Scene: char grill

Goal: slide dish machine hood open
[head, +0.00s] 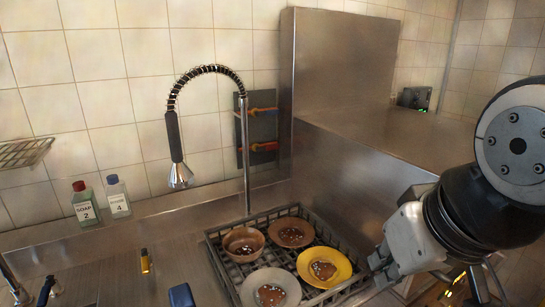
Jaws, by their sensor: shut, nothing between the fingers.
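A large stainless steel housing, which looks like the dish machine, stands at the centre and right of the head view. It has a tall upright steel box (345,60) at the back and a lower steel surface (375,150) in front of it. I cannot make out a separate hood edge or handle. My gripper (377,263) is at the lower right, in front of the steel and beside the right edge of the dish rack. It is shut and empty. My arm hides part of the right side.
A dark dish rack (222,262) holds several dirty bowls and plates. A spring-hose faucet (175,140) stands over the sink area. Two soap bottles (85,203) (118,196) stand by the tiled wall at left. A small dark box with a green display (413,98) is at the back right.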

